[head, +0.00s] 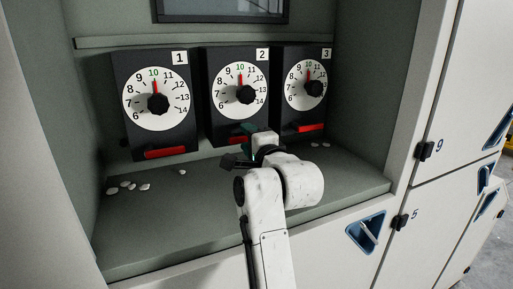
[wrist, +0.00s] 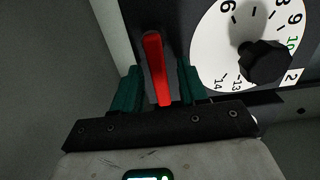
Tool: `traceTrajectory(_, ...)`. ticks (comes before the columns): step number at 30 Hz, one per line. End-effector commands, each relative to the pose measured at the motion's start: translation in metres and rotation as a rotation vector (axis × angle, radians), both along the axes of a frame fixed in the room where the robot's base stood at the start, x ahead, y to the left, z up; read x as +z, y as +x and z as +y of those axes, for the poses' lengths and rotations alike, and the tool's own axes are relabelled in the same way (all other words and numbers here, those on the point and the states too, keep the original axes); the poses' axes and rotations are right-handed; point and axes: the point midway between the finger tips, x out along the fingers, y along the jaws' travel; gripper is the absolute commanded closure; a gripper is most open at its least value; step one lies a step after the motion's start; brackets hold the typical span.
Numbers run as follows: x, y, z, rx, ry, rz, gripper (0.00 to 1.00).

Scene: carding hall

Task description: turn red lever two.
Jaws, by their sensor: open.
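Red lever two (head: 238,139) sits low on the black dial panel marked 2 (head: 209,68), partly hidden behind my gripper and arm in the head view. In the wrist view the red lever (wrist: 156,68) lies lengthwise between the two green fingers of my gripper (wrist: 156,84), with a gap on each side. My gripper is open around the lever and not closed on it. In the head view my gripper (head: 249,134) is at the lower front of panel 2. Dial two (head: 240,97) has a black knob, and its red pointer is near 10.
Panel 1 (head: 120,72) with its red lever (head: 166,152) stands to the left. Panel 3 (head: 291,58) with its red lever (head: 310,127) stands close to the right. Small white tufts (head: 145,187) lie on the grey shelf (head: 150,225). Recess walls bound both sides.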

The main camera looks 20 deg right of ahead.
Motion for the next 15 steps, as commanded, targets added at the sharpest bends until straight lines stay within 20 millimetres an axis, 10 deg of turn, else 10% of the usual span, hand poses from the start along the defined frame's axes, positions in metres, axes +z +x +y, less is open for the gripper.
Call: traceTrajectory(15,-0.001,-0.086,0.001,0.000,-0.001,-0.002,0.57)
